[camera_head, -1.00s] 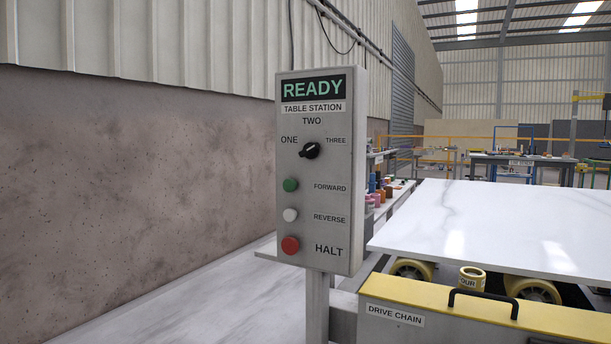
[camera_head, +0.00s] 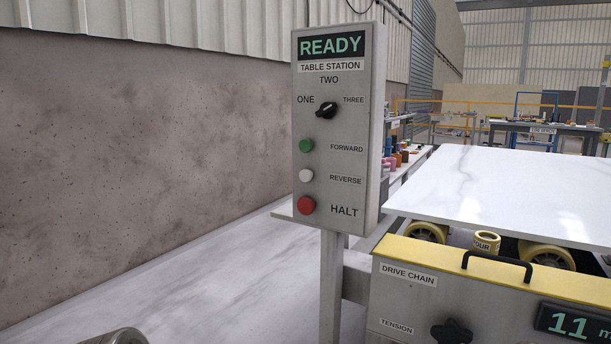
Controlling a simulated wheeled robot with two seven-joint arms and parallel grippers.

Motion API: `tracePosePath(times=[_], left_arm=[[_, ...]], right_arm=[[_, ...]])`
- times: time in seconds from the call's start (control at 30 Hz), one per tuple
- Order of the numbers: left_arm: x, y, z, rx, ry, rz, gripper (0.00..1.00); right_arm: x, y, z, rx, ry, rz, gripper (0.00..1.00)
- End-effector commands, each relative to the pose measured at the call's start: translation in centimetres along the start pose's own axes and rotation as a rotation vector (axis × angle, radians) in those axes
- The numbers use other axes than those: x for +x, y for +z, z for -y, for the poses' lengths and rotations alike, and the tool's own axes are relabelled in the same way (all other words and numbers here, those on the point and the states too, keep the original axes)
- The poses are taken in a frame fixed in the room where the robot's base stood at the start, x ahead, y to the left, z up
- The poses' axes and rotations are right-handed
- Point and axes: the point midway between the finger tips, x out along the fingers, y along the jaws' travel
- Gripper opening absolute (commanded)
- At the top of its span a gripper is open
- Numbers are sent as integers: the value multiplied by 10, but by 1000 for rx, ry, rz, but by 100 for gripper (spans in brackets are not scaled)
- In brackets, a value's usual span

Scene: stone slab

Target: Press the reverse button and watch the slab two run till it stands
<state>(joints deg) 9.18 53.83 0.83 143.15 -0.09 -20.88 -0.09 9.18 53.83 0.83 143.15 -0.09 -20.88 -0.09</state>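The white reverse button (camera_head: 306,175) sits on a grey control box (camera_head: 365,150) on a post, between the green forward button (camera_head: 306,146) and the red halt button (camera_head: 307,205). The display (camera_head: 331,46) at the top reads READY. Below it a black selector knob (camera_head: 326,110) stands among the labels ONE, TWO and THREE; its exact setting is hard to tell. The white marbled slab (camera_head: 510,195) lies on yellow rollers (camera_head: 547,254) to the right of the box. Neither gripper is in view.
A yellow-topped drive chain housing (camera_head: 450,262) with a black handle stands at front right, bearing a tension knob (camera_head: 452,332) and a readout (camera_head: 577,322) showing 11. A concrete wall (camera_head: 140,170) runs along the left. The pale floor before it is clear.

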Motion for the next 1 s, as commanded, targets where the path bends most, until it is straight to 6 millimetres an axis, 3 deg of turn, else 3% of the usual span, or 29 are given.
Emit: tracePosePath(times=[0.33, 0.6, 1.0], left_arm=[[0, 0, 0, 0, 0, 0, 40], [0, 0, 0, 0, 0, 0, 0], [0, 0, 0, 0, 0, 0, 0]], right_arm=[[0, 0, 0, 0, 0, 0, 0], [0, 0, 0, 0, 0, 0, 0], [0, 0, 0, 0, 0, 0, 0]])
